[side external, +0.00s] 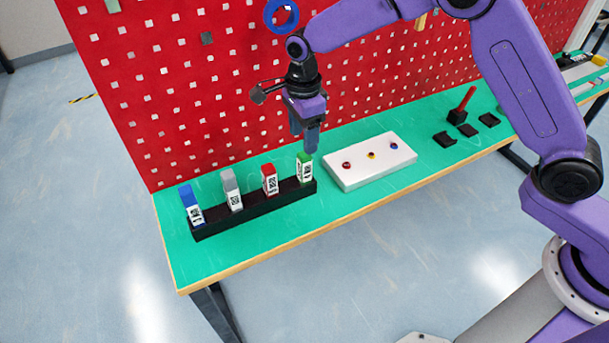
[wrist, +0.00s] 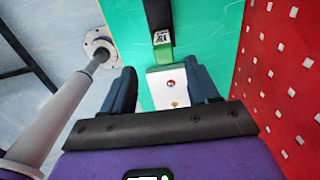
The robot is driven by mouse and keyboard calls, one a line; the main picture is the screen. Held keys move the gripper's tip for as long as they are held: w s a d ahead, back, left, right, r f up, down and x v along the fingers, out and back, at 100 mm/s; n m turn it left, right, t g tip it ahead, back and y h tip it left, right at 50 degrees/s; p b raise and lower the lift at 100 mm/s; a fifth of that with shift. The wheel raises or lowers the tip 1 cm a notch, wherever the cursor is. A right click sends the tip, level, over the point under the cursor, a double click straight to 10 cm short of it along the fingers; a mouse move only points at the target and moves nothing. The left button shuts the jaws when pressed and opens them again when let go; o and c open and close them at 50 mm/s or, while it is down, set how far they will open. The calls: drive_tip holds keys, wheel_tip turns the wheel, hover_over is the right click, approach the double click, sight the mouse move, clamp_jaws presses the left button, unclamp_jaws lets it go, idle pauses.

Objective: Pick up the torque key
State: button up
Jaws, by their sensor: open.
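Several upright keys with white coded labels stand in a black rack (side external: 260,212) on the green bench: a blue one (side external: 186,195), a grey one (side external: 230,183), a red one (side external: 269,175) and a green one (side external: 304,160). I cannot tell from the pictures which is the torque key. My gripper (side external: 306,150) points down just above the green key at the rack's right end. In the wrist view my gripper (wrist: 161,76) is open and empty, and the green key (wrist: 163,52) shows ahead between its fingers. The other keys are not visible there.
A white panel (side external: 345,179) with red, yellow and blue buttons lies just right of the rack. A red peg (side external: 467,98) and small black blocks stand farther right. A red pegboard (side external: 180,130) rises behind the bench (side external: 240,255).

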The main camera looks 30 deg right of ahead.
sight(304, 158)
wheel_tip(304, 158, down, 3)
drive_tip(key=shift+w+d+f, duration=0.15)
drive_tip(key=shift+f, duration=1.2)
drive_tip(key=shift+w+d+f, duration=0.1)
drive_tip(key=shift+f, duration=1.25)
clamp_jaws()
